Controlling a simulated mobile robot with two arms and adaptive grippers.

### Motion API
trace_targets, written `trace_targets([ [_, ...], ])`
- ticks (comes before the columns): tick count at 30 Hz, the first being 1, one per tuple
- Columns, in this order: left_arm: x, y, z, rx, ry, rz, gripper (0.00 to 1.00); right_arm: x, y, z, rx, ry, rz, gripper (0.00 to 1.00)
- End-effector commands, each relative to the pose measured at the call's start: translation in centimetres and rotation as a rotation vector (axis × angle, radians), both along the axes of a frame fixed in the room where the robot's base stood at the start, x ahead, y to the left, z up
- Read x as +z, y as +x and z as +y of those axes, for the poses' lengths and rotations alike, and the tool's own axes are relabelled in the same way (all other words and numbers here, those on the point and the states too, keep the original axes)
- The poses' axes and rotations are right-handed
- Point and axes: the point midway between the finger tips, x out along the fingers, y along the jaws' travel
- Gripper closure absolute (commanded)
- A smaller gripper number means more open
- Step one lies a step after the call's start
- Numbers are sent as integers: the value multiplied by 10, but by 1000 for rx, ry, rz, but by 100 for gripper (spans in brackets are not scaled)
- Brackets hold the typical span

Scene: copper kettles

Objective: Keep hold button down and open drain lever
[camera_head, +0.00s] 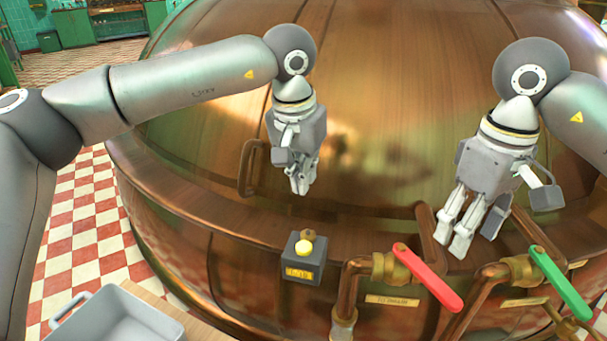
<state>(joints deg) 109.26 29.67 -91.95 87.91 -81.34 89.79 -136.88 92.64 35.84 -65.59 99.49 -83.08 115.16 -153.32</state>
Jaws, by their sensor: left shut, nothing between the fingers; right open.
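The lever slants down to the right. My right gripper (455,238) is open and empty, pointing down above the red lever.
A green lever (560,282) sits on a second valve at the right. Copper pipes (350,285) run along the front of the big copper kettle (390,140). A grey bin (117,318) stands at the lower left. A looped handle (247,170) is left of my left gripper.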

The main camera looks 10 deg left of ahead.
Motion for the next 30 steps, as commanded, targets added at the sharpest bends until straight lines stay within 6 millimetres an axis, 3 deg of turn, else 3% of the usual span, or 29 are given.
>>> trace_targets([
  [30,94,0,0,0,0,0,100,98,0,0,0,0,0,46],
])
